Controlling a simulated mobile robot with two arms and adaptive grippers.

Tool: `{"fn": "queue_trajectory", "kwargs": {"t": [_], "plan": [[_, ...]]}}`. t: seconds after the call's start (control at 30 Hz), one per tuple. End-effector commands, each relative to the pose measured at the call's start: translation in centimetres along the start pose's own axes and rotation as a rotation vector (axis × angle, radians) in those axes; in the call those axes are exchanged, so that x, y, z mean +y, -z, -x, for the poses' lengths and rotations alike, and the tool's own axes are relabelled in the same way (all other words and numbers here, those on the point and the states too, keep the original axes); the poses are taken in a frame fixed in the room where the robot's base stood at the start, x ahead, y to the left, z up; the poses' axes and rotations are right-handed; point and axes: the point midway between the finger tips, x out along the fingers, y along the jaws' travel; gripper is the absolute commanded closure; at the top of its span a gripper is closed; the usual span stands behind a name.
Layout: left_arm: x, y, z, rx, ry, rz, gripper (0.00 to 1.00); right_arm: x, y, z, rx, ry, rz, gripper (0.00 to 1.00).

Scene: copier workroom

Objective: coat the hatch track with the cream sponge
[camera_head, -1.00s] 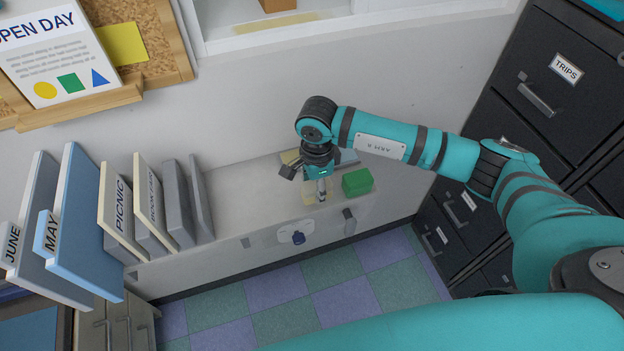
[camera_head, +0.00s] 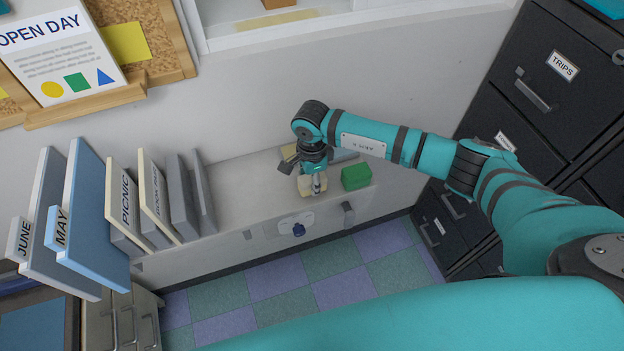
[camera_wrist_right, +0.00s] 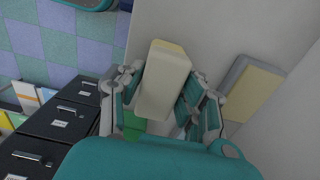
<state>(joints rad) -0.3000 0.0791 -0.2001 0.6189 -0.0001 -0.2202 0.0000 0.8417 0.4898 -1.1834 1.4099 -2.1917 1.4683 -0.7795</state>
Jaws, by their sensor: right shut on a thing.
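My right gripper (camera_head: 314,184) is shut on a cream sponge (camera_head: 304,190), low over the front of the pale ledge, left of the green block. In the right wrist view the cream sponge (camera_wrist_right: 163,82) sits between the fingers, its yellowish end pointing away. From these views I cannot tell whether it touches the ledge. The white-framed hatch (camera_head: 228,38) is at the top, cut off by the picture edge. A yellowish strip (camera_head: 275,19) runs along its sill; I cannot tell whether this is the track. My left gripper is out of view.
A green block (camera_head: 355,177) stands close right of the gripper on the ledge (camera_head: 240,178). A grey and cream block (camera_wrist_right: 250,88) lies beside it in the wrist view. Upright folders (camera_head: 125,205) stand at left, dark cabinets (camera_head: 545,85) at right. The ledge's middle is bare.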

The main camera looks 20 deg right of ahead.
Motion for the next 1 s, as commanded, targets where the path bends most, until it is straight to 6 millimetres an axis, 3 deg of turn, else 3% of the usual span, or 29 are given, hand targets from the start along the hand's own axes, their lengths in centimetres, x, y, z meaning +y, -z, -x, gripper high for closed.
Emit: {"fn": "queue_trajectory", "kwargs": {"t": [0.07,0.1,0.27,0.57,0.7,0.87,0.97,1.0], "plan": [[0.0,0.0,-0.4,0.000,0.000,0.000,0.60,0.0,0.0,-0.3,0.000,0.001,0.000,1.00],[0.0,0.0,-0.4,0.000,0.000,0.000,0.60,0.0,0.0,-0.3,0.000,0.001,0.000,0.65],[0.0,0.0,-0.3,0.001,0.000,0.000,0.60,0.0,0.0,-0.2,0.000,0.000,0.000,0.44],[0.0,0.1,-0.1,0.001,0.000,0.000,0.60,0.0,0.0,-0.1,0.000,0.000,0.000,0.43],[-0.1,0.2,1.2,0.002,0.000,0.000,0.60,0.0,0.0,0.6,-0.001,-0.001,-0.001,0.43],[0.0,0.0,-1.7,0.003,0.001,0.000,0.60,-0.2,0.0,2.6,-0.001,0.010,0.003,0.43],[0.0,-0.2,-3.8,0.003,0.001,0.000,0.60,-0.2,-0.1,4.9,0.001,0.011,0.004,0.43],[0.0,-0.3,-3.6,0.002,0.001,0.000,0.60,-0.2,-0.1,6.3,0.000,0.008,0.002,0.43]]}}
